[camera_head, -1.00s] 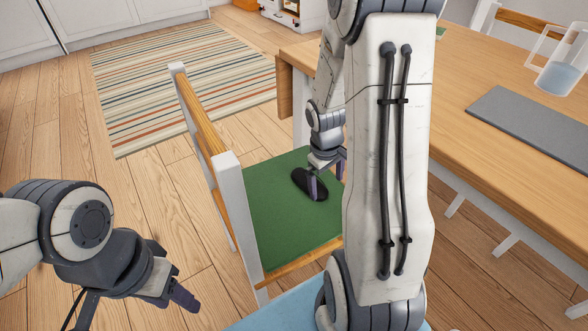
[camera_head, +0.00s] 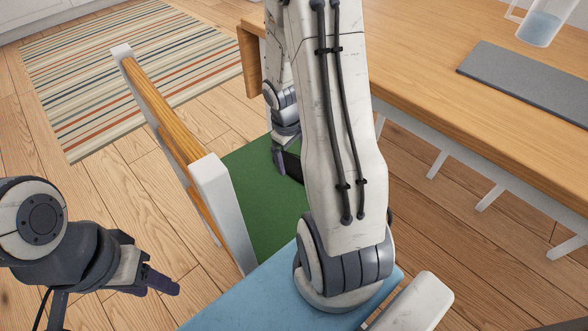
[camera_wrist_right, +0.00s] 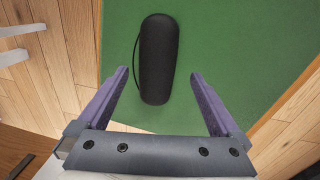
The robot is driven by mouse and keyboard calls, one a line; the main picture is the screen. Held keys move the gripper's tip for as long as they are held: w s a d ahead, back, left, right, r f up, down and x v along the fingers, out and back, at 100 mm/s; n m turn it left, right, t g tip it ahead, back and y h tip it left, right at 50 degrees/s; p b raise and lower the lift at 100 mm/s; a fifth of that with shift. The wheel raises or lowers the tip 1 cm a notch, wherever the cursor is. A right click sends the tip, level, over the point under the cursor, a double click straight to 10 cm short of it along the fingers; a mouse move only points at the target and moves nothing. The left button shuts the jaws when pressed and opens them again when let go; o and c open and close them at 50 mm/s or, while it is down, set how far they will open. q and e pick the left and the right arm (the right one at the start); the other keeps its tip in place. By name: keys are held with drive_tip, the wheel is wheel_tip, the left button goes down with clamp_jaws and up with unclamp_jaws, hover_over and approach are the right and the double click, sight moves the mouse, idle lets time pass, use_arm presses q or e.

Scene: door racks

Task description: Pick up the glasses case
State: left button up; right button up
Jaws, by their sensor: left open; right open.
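The black glasses case (camera_wrist_right: 158,58) lies on the green chair seat (camera_wrist_right: 230,60). In the right wrist view it is upright in the picture, ahead of my right gripper (camera_wrist_right: 158,88), whose two purple fingers are open, with the near end of the case between the fingertips. A thin dark strap loops along its left side. In the head view the case (camera_head: 293,166) is mostly hidden behind my right arm, and my right gripper (camera_head: 279,160) shows just at its left. My left gripper (camera_head: 160,283) is open and empty at the lower left, above the floor.
The chair's white and wooden backrest (camera_head: 165,115) stands left of the seat. A wooden table (camera_head: 420,80) is on the right, with a grey mat (camera_head: 530,83) and a glass pitcher (camera_head: 540,27). A blue surface (camera_head: 235,305) is in front. A striped rug (camera_head: 130,60) lies behind.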

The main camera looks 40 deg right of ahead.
sight(296, 165)
drive_tip(key=f+b, duration=0.1)
drive_tip(key=f, duration=0.1)
drive_tip(key=d+f+b, duration=0.1)
drive_tip(key=f, duration=0.1)
drive_tip(key=shift+s+f, duration=0.1)
drive_tip(key=shift+f, duration=0.2)
drive_tip(key=shift+r, duration=0.15)
drive_tip(key=c, duration=1.4)
